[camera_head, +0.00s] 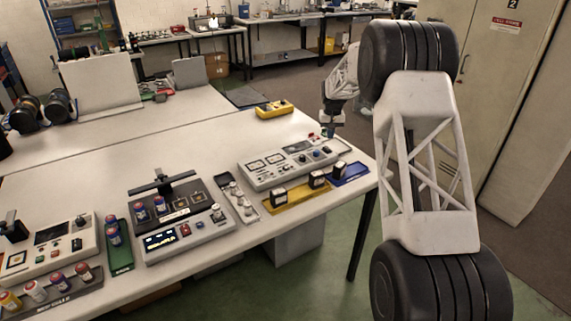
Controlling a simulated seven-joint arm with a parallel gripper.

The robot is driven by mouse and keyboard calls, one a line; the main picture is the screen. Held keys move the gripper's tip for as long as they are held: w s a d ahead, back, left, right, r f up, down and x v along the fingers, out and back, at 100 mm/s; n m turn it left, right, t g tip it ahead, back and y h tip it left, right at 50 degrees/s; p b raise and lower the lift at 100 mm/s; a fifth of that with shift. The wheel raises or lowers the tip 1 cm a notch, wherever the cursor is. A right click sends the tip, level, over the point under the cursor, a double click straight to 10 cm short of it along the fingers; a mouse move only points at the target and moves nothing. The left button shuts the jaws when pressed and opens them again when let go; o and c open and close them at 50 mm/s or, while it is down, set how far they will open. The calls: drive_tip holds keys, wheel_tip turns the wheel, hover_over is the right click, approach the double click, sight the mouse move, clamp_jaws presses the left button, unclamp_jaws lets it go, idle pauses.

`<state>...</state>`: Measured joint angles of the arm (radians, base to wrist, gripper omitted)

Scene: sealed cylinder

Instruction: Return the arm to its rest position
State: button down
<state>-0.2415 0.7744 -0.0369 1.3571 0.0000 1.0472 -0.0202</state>
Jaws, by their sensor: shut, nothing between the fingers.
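My arm reaches up at the right of the head view, and its white lattice link and black joints fill much of that side. My gripper (329,131) is small and far from the camera, above the right back part of the white table (190,118). It points down, just behind the right end of a grey console (290,163) with gauges and knobs. It is shut with nothing in it. My own arm hides part of the floor and the cabinet behind it.
A yellow tray (296,199) and a blue tray (352,175) hold black-and-white items near the table's right front. A yellow control box (274,109) lies at the back edge. A device (186,235) with vials stands mid-front, beside a green tray (121,263). A beige cabinet (505,75) stands right.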

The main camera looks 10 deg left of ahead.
drive_tip(key=shift+r, duration=0.45)
drive_tip(key=s+d+r+m, duration=0.1)
drive_tip(key=s+d+r, duration=0.6)
drive_tip(key=s, duration=0.4)
drive_tip(key=s+d+r+t, duration=0.1)
drive_tip(key=s+d+r, duration=0.3)
drive_tip(key=s+r, duration=0.55)
drive_tip(key=s+d+r+m, duration=0.1)
drive_tip(key=s+d+r, duration=0.55)
drive_tip(key=s, duration=0.45)
drive_tip(key=s+d+r+t, duration=0.1)
drive_tip(key=s+d, duration=0.2)
drive_tip(key=s, duration=0.8)
drive_tip(key=s+d+r, duration=0.2)
drive_tip(key=s, duration=0.9)
drive_tip(key=s+d+f, duration=0.1)
drive_tip(key=s+f, duration=0.2)
drive_tip(key=s, duration=0.7)
drive_tip(key=s+d+f+m, duration=0.1)
drive_tip(key=s+d+f, duration=0.1)
drive_tip(key=s, duration=0.8)
drive_tip(key=shift+s+d+f+t, duration=0.2)
drive_tip(key=shift+f+t, duration=0.1)
drive_tip(key=shift+f, duration=0.5)
